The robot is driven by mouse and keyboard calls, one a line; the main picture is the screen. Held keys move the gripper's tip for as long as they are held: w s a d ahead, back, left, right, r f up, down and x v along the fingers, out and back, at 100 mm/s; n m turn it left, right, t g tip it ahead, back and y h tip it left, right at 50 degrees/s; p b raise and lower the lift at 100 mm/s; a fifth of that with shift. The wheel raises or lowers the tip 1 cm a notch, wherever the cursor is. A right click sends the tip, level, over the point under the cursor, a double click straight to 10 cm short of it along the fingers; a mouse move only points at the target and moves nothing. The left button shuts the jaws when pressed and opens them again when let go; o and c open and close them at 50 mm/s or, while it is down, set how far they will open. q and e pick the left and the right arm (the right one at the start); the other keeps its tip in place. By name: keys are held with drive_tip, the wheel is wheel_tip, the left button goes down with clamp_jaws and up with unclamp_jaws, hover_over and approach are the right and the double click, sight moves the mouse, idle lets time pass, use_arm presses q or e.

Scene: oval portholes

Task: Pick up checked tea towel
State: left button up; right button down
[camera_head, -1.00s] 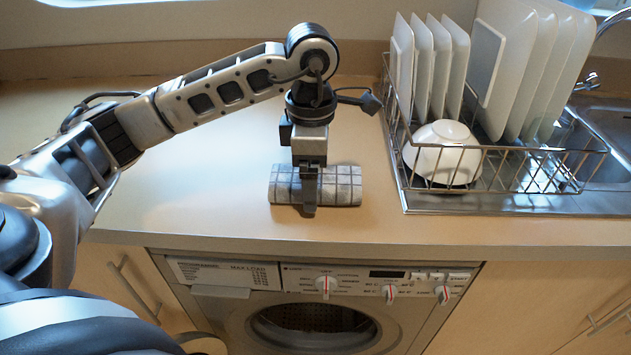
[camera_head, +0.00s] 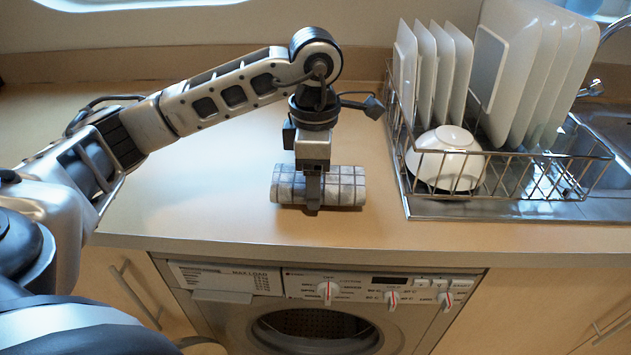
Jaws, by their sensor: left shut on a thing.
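The checked tea towel (camera_head: 345,187) is a rolled, pale grey bundle with dark lines. It lies lengthwise from left to right on the countertop, left of the dish rack. My left gripper (camera_head: 313,200) points straight down over the middle of the roll and is shut on it. The near finger covers part of the towel's front, and the far finger is hidden behind the roll. I cannot tell any gap between the towel and the counter. My right gripper is not in view.
A wire dish rack (camera_head: 530,190) with several white plates (camera_head: 520,75) and a white bowl (camera_head: 447,160) stands to the right, beside the sink (camera_head: 610,135). The wooden countertop (camera_head: 190,200) is clear on the left. A washing machine (camera_head: 320,300) sits below its front edge.

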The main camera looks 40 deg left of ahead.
use_arm(q)
drive_tip(key=s+d+r, duration=0.9)
drive_tip(key=d+r, duration=0.1)
drive_tip(key=r, duration=0.2)
drive_tip(key=shift+s+d+p, duration=0.15)
drive_tip(key=shift+s+p, duration=0.2)
